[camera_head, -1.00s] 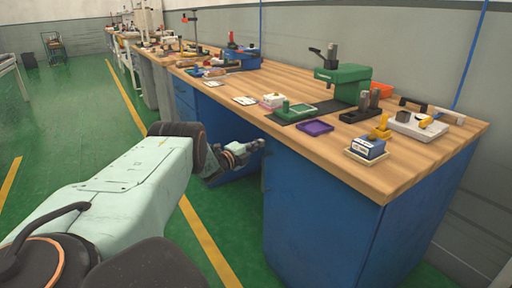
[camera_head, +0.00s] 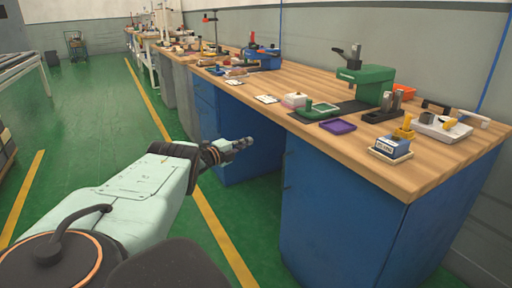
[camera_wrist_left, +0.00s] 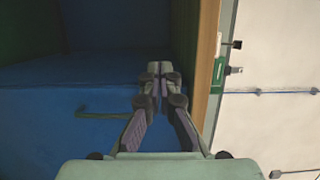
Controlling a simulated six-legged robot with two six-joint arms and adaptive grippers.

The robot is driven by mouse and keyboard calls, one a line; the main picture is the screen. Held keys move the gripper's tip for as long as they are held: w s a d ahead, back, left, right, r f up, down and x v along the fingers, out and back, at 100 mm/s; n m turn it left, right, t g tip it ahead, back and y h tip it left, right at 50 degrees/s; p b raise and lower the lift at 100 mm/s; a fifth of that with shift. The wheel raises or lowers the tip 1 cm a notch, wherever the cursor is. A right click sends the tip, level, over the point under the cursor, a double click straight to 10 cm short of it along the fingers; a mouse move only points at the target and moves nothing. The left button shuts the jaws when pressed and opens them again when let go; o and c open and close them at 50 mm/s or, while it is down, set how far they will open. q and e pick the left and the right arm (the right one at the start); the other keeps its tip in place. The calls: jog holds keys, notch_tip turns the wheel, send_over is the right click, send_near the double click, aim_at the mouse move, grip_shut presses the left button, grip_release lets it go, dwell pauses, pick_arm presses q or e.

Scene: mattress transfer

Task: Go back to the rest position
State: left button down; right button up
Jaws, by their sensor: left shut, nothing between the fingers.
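My left gripper (camera_head: 241,144) is at the end of my left arm, which comes in from the lower left of the head view. It hangs in front of the dark opening under the workbench (camera_head: 440,176), below the wooden top and apart from it. In the left wrist view the two fingers (camera_wrist_left: 160,76) come together at their tips, shut and empty. Behind them are the blue bench front (camera_wrist_left: 50,100) and the edge of the wooden top (camera_wrist_left: 205,60). My right gripper is not in view.
On the bench top are a green press (camera_head: 366,82), a purple tray (camera_head: 338,126), a green tray (camera_head: 318,110) and a small blue-and-yellow box (camera_head: 391,147). Open green floor (camera_head: 95,120) with yellow lines lies left of the bench. A metal frame (camera_head: 18,66) stands at the far left.

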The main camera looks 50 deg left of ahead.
pick_arm(q)
jog(key=shift+s+a+r, duration=0.2)
jog(key=shift+s, duration=0.05)
jog(key=shift+a+f, duration=0.1)
